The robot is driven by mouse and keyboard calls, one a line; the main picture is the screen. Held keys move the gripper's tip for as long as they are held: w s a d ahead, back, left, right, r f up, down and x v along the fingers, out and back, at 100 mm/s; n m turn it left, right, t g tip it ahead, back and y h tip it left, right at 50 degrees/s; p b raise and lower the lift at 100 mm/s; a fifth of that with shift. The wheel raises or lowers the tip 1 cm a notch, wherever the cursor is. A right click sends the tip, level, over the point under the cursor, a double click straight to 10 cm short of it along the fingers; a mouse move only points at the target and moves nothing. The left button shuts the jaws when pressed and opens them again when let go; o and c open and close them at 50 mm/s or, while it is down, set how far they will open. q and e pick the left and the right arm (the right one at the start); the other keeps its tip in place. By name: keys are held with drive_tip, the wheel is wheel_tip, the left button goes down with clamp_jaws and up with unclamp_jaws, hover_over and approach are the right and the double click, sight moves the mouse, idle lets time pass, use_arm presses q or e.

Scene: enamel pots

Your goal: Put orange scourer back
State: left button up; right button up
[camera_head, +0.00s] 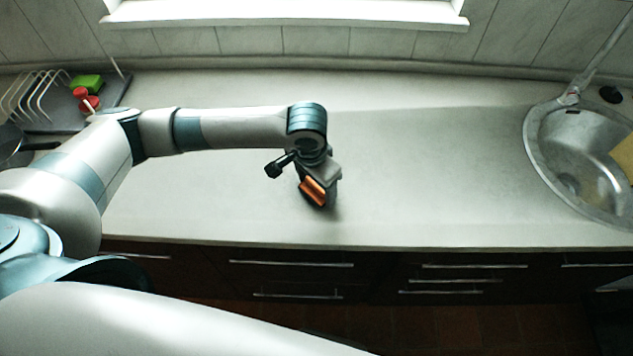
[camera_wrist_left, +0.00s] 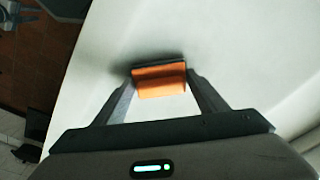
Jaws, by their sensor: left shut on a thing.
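The orange scourer (camera_head: 314,189) has a dark layer on one side. My left gripper (camera_head: 318,196) is shut on it, over the middle of the counter near its front edge. In the left wrist view the scourer (camera_wrist_left: 159,82) sits between the two fingertips of my left gripper (camera_wrist_left: 160,84), with its orange face showing and its dark layer at the far side. A shadow lies beside it on the counter; I cannot tell if it touches the surface. My right gripper is not in view.
A dark rack tray (camera_head: 58,122) with white wire loops stands at the left, with a green scourer (camera_head: 87,83) and a red object (camera_head: 85,97) on it. A round steel sink (camera_head: 545,165) is at the right. The counter (camera_head: 430,170) between is clear.

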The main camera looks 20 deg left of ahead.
sight(314, 193)
use_arm(q)
drive_tip(key=shift+f, duration=0.1)
drive_tip(key=o, duration=1.1)
drive_tip(key=shift+s+a+r+b, duration=0.1)
drive_tip(key=shift+s+r+b, duration=0.25)
drive_tip(key=shift+r, duration=1.65)
drive_tip(key=shift+s+a+r+b, duration=0.1)
drive_tip(key=shift+r+b, duration=0.5)
drive_tip(key=shift+r, duration=1.45)
drive_tip(key=shift+s+r+b, duration=0.25)
drive_tip(key=shift+r+b, duration=0.2)
drive_tip(key=shift+r, duration=1.55)
